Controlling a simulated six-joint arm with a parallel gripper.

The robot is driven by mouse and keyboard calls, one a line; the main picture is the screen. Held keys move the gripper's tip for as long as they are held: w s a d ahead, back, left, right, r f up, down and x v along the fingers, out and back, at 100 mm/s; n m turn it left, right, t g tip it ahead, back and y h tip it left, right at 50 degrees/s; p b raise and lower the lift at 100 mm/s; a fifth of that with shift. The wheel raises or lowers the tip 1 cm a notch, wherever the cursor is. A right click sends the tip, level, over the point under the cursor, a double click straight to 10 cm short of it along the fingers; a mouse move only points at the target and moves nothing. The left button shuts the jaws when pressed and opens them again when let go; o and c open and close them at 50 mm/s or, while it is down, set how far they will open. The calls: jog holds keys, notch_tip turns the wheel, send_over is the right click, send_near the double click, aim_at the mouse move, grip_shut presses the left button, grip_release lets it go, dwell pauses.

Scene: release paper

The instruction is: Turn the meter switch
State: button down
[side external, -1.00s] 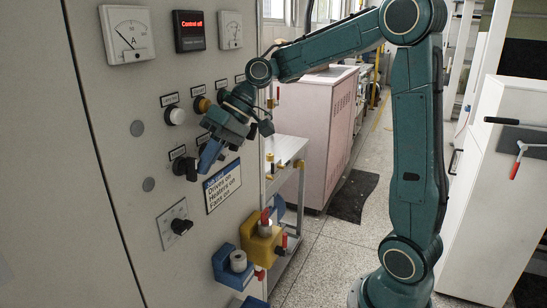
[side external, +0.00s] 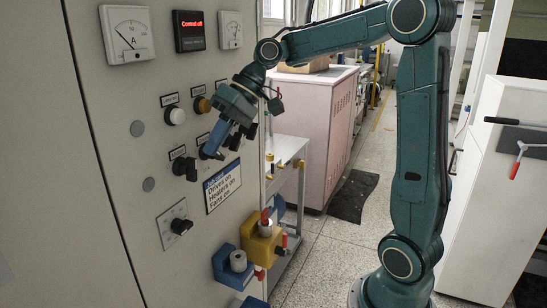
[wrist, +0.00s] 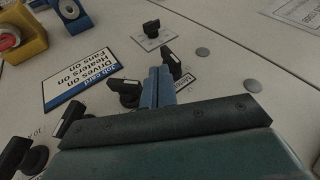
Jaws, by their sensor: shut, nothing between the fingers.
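The meter switch is a black knob (side external: 186,168) on the grey panel, with a small label above it. In the wrist view the knob (wrist: 172,63) is beside the fingertips, to their right, near a label (wrist: 183,86) that seems to start with "Meter". My gripper (side external: 209,153) points down-left at the panel, its blue fingers shut and empty. In the wrist view the gripper (wrist: 159,70) lies between this knob and another black knob (wrist: 124,91). I cannot tell whether the fingers touch either one. The exact angle of the meter switch is hard to read.
A black knob on a square plate (side external: 179,226) sits lower on the panel. Beside it are a blue-and-white job card (side external: 223,187) and blue and yellow blocks (side external: 262,243). A white button (side external: 175,116) and amber button (side external: 202,104) sit above. The display (side external: 190,30) reads "Control off".

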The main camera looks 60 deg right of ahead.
aim_at(189, 169)
jog(key=shift+v, duration=2.05)
jog(key=r, duration=0.1)
jog(key=s+d+r+n+t, duration=0.1)
jog(key=shift+d+r+h, duration=0.15)
jog(key=shift+r+h, duration=0.15)
jog(key=shift+r, duration=0.1)
jog(key=x, duration=1)
